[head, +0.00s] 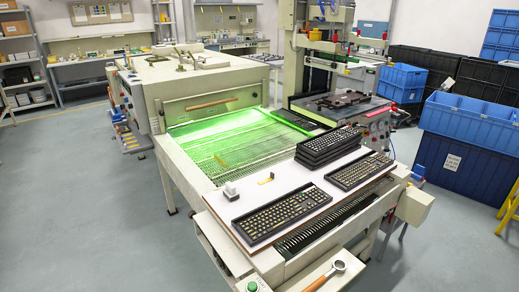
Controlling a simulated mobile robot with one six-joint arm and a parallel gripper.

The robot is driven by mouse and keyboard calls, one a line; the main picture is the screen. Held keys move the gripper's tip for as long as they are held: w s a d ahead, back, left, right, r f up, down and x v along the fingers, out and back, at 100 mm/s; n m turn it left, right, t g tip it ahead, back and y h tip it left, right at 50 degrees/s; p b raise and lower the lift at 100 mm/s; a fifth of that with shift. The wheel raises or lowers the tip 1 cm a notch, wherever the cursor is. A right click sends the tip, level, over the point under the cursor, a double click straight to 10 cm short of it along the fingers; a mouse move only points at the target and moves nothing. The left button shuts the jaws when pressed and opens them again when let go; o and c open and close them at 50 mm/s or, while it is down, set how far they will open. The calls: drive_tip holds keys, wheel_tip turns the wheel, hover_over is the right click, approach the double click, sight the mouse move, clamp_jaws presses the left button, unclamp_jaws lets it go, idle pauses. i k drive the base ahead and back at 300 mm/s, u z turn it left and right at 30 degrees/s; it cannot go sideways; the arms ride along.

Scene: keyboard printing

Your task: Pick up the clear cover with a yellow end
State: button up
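A small yellow piece (265,180) lies on the white board (248,197), behind the front keyboard. A small whitish block-like item (231,191) stands to its left, near the board's left edge. Another slim yellow piece (221,161) shows on the green-lit mesh belt. I cannot tell which of these, if any, is the clear cover with a yellow end; they are too small to make out clear plastic. My gripper is not in view.
A black keyboard (282,212) lies at the board's front, another (358,171) at its right, and a stack of keyboards (327,147) behind. A wooden-handled tool (325,277) lies on the lower front ledge. Blue crates (457,172) stand right; the floor at left is clear.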

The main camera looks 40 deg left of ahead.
sight(231, 157)
drive_tip(key=z, duration=0.15)
drive_tip(key=k, duration=1.75)
drive_tip(key=u, duration=1.25)
drive_tip(key=i, duration=1)
